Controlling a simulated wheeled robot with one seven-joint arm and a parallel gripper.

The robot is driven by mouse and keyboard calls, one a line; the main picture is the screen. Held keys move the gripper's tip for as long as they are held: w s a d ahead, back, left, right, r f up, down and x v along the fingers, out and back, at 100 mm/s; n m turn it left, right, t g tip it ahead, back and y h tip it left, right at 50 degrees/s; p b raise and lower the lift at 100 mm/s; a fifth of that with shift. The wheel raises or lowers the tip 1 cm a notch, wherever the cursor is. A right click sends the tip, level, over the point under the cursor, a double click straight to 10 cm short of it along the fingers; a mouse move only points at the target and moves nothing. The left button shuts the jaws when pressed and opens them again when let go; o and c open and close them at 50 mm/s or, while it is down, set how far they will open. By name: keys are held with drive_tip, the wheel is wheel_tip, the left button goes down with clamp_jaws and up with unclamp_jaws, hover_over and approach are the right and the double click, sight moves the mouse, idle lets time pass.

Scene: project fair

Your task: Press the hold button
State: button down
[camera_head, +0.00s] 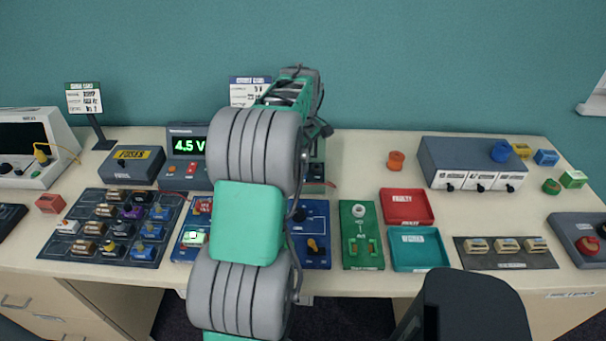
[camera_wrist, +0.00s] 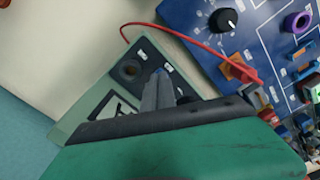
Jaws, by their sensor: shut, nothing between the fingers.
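The hold button cannot be picked out for sure. In the wrist view a pale green device (camera_wrist: 67,128) with a dark front panel lies under my gripper (camera_wrist: 158,80). The panel carries a round dark socket or knob (camera_wrist: 129,70) and a small blue mark by the fingertips. My gripper is shut and empty, its fingertips over or against this panel; contact cannot be told. My gripper's body hides the lower part of the device.
A red lead (camera_wrist: 185,37) runs from the device to a blue circuit board (camera_wrist: 215,45) with a black knob. A power supply reading 4.5 V (camera_head: 187,147) stands left of my arm. Red (camera_head: 406,193) and teal (camera_head: 433,264) trays lie to the right.

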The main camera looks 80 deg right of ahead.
drive_tip(key=shift+f, duration=0.25)
drive_tip(key=shift+r, duration=0.1)
wheel_tip(320, 180, up, 10)
drive_tip(key=p, duration=0.7)
idle(0.3)
drive_tip(key=shift+w, duration=0.1)
